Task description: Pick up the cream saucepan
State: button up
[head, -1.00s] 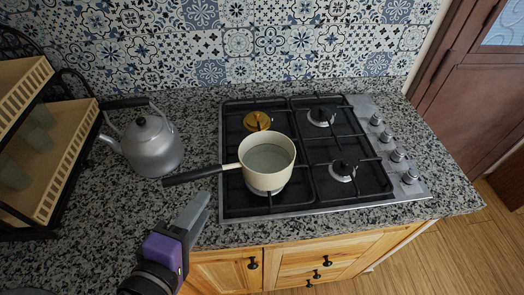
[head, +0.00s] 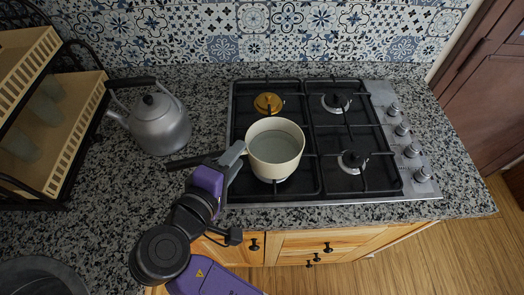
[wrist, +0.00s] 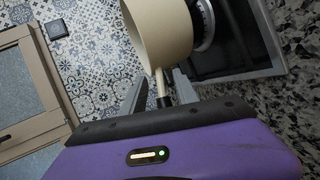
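The cream saucepan (head: 275,150) sits upright on the front left burner of the hob, with its dark handle (head: 188,162) pointing left. My gripper (head: 234,157) is at the handle, close to the pan's side, and hides part of it in the head view. In the wrist view, the saucepan (wrist: 160,35) fills the top middle. Its handle (wrist: 159,85) lies between the two grey fingers of my gripper (wrist: 160,90). The fingers stand apart, with a visible gap on each side of the handle.
A grey kettle (head: 160,122) stands on the granite counter left of the hob (head: 310,197). A tiered rack (head: 75,150) is at the far left. The right burners are empty.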

jog(key=shift+w, duration=0.15)
jog(key=shift+f, duration=0.1)
grip_shut()
jog(key=shift+d+f, duration=0.1)
jog(key=shift+f, duration=0.1)
dwell(1.0)
jog(key=shift+r, duration=0.1)
